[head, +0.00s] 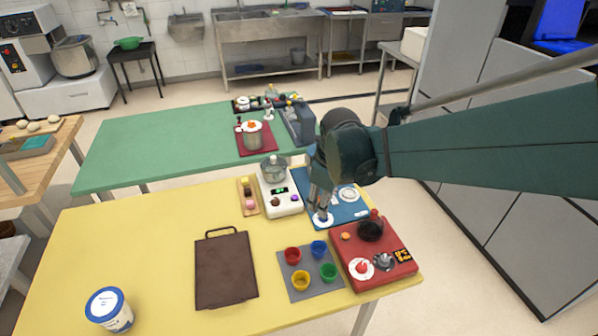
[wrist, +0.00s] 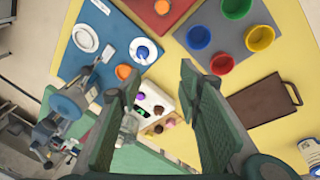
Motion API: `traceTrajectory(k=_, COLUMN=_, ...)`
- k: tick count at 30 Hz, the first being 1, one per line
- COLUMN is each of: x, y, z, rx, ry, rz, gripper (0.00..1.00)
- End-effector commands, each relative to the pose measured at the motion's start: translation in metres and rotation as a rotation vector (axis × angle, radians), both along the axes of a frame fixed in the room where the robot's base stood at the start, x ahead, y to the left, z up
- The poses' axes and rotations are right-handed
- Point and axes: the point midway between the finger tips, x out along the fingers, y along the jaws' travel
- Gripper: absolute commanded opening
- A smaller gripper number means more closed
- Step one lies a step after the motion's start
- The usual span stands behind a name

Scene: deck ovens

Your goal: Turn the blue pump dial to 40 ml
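A dial with a blue knob on a round white face (head: 322,219) sits on a blue panel (head: 347,214) at the right of the yellow table. It also shows in the wrist view (wrist: 144,51), beyond my fingertips; its scale marks are too small to read. My gripper (head: 320,203) points down over the dial in the head view and hides part of it. In the wrist view my gripper (wrist: 160,70) is open, with nothing between its two fingers. I cannot tell whether a finger touches the knob.
A red panel (head: 349,250) with a red knob and a dark bowl stands in front of the blue panel. A white device (head: 279,192) is to the left. Colored cups stand on a grey mat (head: 300,265). A brown board (head: 226,272) lies left of them.

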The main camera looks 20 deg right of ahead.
Motion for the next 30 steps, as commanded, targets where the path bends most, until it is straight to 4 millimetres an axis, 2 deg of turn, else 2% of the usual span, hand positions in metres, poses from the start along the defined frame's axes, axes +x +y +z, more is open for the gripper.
traceTrajectory(k=18, x=0.052, y=-0.023, z=-0.035, rx=-0.037, ry=0.150, rz=0.275, gripper=0.35)
traceTrajectory(k=30, x=0.072, y=-0.036, z=-0.065, rx=-0.037, ry=0.228, rz=0.427, gripper=0.35)
